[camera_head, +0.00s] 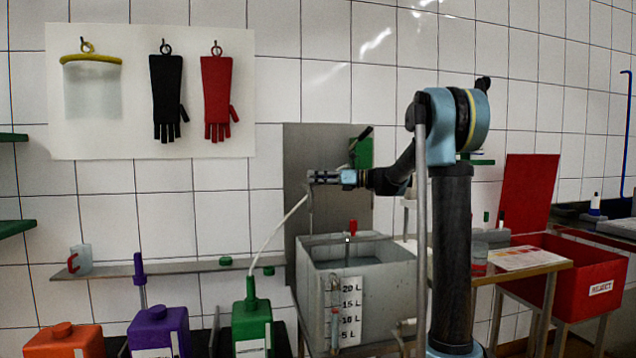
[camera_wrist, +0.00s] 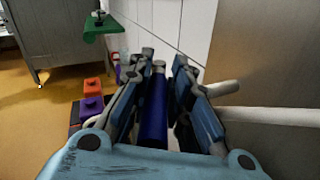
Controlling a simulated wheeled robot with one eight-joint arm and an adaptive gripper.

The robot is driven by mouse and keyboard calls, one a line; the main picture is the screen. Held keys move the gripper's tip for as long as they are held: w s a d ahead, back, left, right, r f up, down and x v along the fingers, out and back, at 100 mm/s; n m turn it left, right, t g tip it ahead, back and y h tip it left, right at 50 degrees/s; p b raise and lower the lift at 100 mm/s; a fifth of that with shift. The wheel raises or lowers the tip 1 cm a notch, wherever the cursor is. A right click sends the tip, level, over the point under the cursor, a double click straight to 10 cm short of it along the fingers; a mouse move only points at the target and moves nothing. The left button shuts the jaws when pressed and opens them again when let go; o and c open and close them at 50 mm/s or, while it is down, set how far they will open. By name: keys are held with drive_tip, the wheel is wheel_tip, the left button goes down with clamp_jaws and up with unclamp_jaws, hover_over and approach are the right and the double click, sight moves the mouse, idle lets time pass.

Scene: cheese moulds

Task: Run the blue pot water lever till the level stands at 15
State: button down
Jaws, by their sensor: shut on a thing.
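The grey tank (camera_head: 393,290) stands at the centre in the head view, with pale liquid (camera_head: 345,263) inside. Its front has a scale (camera_head: 351,308) marked 5, 10, 15 and 20 L beside a thin sight tube (camera_head: 334,305). The level in the tube is too small to read surely. My gripper (camera_head: 312,178) is above the tank's left back side, before a grey panel (camera_head: 299,150). In the wrist view its fingers (camera_wrist: 163,75) are shut around a dark blue lever handle (camera_wrist: 156,108). In the head view that lever is hidden or too small to make out.
A red-handled tap (camera_head: 352,229) stands at the tank, and a green handle (camera_head: 361,152) is behind my gripper. A pale hose (camera_head: 275,233) rises from a green canister (camera_head: 252,318) towards my gripper. Purple (camera_head: 158,330) and orange (camera_head: 64,340) canisters stand left; a red reject bin (camera_head: 577,283) stands right.

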drive_tip(key=c, duration=1.6)
unclamp_jaws()
drive_tip(key=shift+s+d, duration=0.1)
drive_tip(key=shift+o, duration=0.2)
drive_tip(key=d, duration=1.2)
drive_tip(key=shift+s, duration=0.4)
